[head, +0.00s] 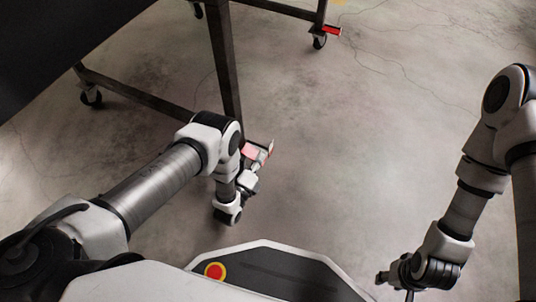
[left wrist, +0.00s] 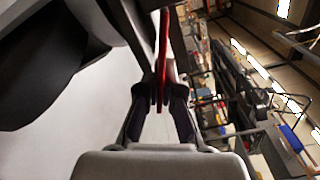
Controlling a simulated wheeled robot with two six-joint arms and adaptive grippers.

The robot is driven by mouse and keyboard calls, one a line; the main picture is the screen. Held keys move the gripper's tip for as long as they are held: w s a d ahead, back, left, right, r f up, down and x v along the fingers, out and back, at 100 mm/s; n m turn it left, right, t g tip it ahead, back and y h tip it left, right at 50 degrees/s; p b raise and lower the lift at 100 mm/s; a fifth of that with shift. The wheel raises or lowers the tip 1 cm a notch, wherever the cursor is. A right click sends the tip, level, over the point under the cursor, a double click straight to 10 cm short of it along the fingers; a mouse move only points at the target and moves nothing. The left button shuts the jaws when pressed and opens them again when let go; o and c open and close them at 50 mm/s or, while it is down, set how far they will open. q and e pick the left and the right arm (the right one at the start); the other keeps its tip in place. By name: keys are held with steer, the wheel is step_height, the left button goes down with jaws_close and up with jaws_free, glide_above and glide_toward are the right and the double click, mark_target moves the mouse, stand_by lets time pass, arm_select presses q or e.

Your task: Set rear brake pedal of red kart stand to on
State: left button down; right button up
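The kart stand is a dark metal frame (head: 226,75) at the upper left of the head view. A red pedal (head: 332,30) sits at its far right caster. Another red pedal (head: 250,152) is partly hidden behind my left arm at the foot of the nearer leg. My left gripper (head: 262,152) is low beside that pedal. In the left wrist view, a thin red part (left wrist: 162,60) runs down between the narrowed fingers of my left gripper (left wrist: 160,95). Contact is unclear. My right gripper (head: 396,284) is empty at the lower right, fingers apart.
Casters (head: 91,97) and a low crossbar (head: 135,95) bound the stand's underside. Open concrete floor (head: 380,130) lies to the right of the stand. Shelving with several items (left wrist: 255,95) shows at the right of the left wrist view.

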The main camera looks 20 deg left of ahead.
arm_select(q)
steer(key=shift+a+f+m, duration=0.15)
steer(key=shift+f+m, duration=0.25)
steer(key=shift+m, duration=0.2)
steer(key=c, duration=1.3)
jaws_free()
steer(key=shift+c, duration=0.2)
steer(key=s+a, duration=0.1)
steer(key=s, duration=0.6)
steer(key=shift+a, duration=0.25)
steer(key=shift+s, duration=0.1)
